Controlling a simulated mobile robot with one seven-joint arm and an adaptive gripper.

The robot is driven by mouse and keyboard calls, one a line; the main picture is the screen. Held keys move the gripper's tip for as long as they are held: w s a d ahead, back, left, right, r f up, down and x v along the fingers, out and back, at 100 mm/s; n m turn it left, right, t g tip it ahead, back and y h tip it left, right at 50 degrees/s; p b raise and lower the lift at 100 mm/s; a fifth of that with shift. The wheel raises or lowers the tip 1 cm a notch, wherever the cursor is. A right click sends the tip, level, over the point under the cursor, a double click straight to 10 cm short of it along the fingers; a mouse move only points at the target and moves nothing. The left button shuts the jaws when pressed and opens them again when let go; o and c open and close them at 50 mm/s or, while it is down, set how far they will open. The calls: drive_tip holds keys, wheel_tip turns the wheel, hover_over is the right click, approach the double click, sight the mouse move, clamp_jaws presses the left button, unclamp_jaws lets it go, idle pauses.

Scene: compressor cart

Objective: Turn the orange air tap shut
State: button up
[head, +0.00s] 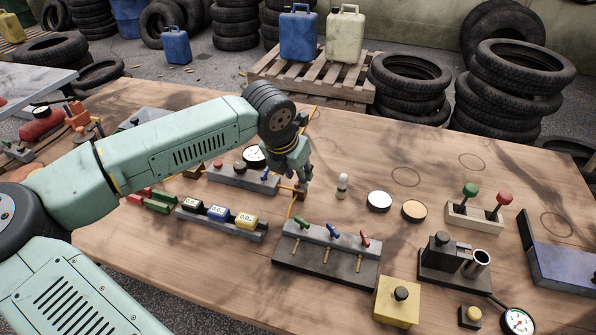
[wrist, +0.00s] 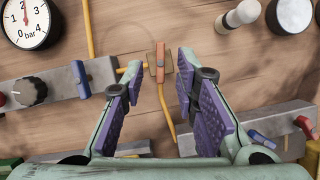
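The orange air tap (wrist: 160,62) shows in the wrist view as a small bar-shaped handle on a brass-coloured body, with yellow pipes meeting at it. In the picture its handle points up and down, across the short pipe on its left. My gripper (wrist: 160,72) is open, with one purple-padded finger on each side of the tap and visible gaps between. In the head view my gripper (head: 302,183) points down over the tap, which it partly hides. I cannot tell the exact height of the fingertips over the tap.
A grey block with a knob and blue lever (wrist: 81,78) and a pressure gauge (wrist: 27,18) lie left of the tap. A grey block with three coloured levers (head: 327,259) stands in front. A small white-topped post (head: 342,184) stands to the right on the wooden table (head: 440,180).

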drive_tip(key=shift+x, duration=0.75)
drive_tip(key=shift+c, duration=0.6)
clamp_jaws()
